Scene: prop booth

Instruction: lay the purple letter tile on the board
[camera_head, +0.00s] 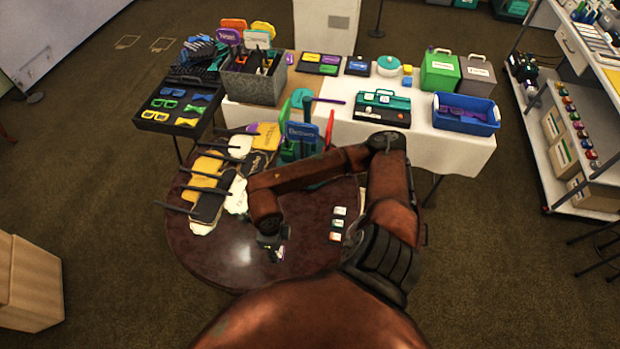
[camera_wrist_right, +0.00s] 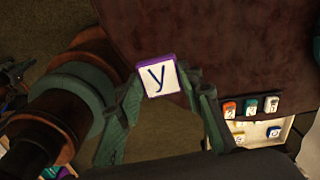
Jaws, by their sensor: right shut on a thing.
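The purple letter tile (camera_wrist_right: 162,76) has a white face with a dark "y" and purple edges. My right gripper (camera_wrist_right: 165,82) is shut on it, with one green-grey finger on each side. In the head view my right gripper (camera_head: 272,240) is over the near part of the round dark table (camera_head: 205,262); the tile there is small and mostly hidden. A pale panel (camera_wrist_right: 258,133), possibly the board, lies at the lower right of the wrist view, partly hidden by my gripper. My left gripper is not in view.
Orange (camera_wrist_right: 231,109), teal (camera_wrist_right: 250,106) and white (camera_wrist_right: 271,105) tiles stand in a row; small tiles (camera_head: 337,223) also show in the head view. Several paddle-like signs (camera_head: 205,180) crowd the table's left side. A white-clothed table (camera_head: 450,150) stands behind. Bare tabletop lies left of my gripper.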

